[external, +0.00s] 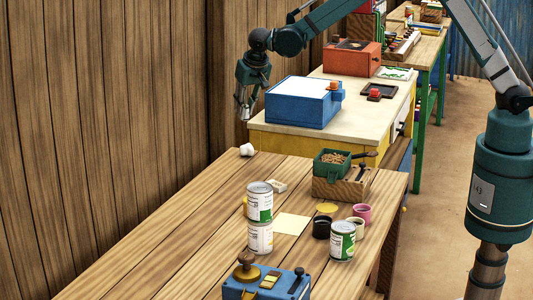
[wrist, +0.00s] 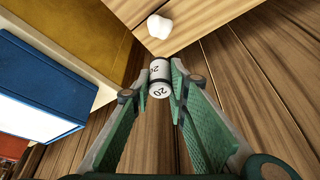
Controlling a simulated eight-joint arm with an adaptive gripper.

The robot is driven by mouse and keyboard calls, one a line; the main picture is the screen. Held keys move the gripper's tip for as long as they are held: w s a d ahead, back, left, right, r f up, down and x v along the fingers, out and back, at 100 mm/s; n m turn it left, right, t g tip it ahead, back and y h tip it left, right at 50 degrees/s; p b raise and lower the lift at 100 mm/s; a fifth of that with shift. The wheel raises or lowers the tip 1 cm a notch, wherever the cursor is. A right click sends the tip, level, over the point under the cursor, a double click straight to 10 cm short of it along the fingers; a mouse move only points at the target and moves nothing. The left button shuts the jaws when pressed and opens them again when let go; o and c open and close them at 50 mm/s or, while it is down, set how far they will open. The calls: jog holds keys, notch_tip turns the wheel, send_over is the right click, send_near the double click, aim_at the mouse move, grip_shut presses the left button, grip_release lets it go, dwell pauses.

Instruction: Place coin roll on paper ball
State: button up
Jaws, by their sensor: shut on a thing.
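My gripper (external: 244,108) hangs in the air near the far left end of the wooden table. In the wrist view its green fingers (wrist: 156,84) are shut on the coin roll (wrist: 160,72), a white cylinder with dark bands and the number 20 printed on it. The paper ball (external: 247,150) is a small white crumpled lump at the table's far left corner, below my gripper. It also shows in the wrist view (wrist: 159,26), beyond the coin roll and apart from it.
The wooden table (external: 160,245) holds stacked cans (external: 259,203), another can (external: 342,241), a green box (external: 332,162) of brown bits and a blue device (external: 265,284). A blue box (external: 302,103) stands on the bench behind. A plank wall (external: 100,120) is at left. The table's left part is clear.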

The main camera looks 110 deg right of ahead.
aim_at(246, 120)
jog(key=shift+f, duration=2.55)
jog(key=shift+f, duration=0.15)
jog(key=shift+f, duration=1.75)
jog(key=shift+f+b, duration=0.15)
jog(key=shift+b, duration=0.25)
jog(key=o, duration=1)
jog(key=shift+r, duration=0.25)
jog(key=shift+p+v, duration=0.5)
jog(key=shift+v, duration=5.4)
